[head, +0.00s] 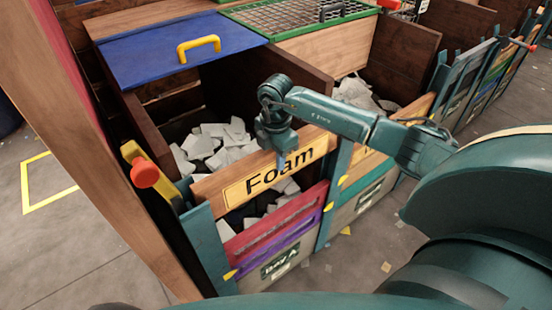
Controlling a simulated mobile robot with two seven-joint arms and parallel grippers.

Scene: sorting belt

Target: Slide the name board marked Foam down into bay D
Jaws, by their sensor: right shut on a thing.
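The name board marked Foam (232,187) is a wooden plank with a yellow label. It spans the front of a bay of pale scraps, its ends near two teal posts (205,248). My right gripper (284,158) is shut on its top edge, near the middle. A gap with scraps showing separates the board from a red board (275,222) below. Under that are a purple board (280,243) and a grey panel with a dark bay sign (279,264); its letter looks like A. I cannot make out a sign for bay D. My left gripper is not in view.
An orange-red knob (145,174) on a yellow bracket juts out at the left. A blue lid with a yellow handle (199,44) and a green-framed grate (300,14) lie behind. More bays run off to the right. Floor at left is clear.

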